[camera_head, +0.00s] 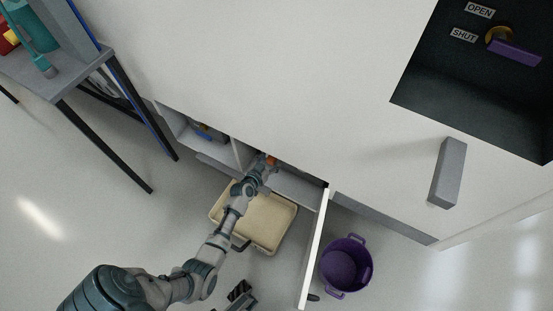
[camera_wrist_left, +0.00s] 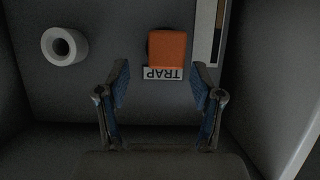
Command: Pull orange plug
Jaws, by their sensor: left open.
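The orange plug (camera_wrist_left: 167,50) is a blocky piece on the dark back wall of a low compartment in the left wrist view. A white label reading TRAP, upside down in this view, is at its lower edge. In the head view, only a small orange bit of the plug (camera_head: 272,160) shows past my left gripper (camera_head: 264,165), which reaches into the compartment. In the left wrist view my left gripper (camera_wrist_left: 160,88) is open and empty, its blue-padded fingers apart on either side below the plug. A dark jaw-like shape, perhaps my right gripper (camera_head: 241,293), shows at the bottom of the head view.
A white round fitting (camera_wrist_left: 65,46) is left of the plug, and a pale strip (camera_wrist_left: 210,35) is close on its right. A cream tray (camera_head: 255,222) lies under my left arm. An open white door (camera_head: 313,250) and a purple bucket (camera_head: 345,265) stand to the right.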

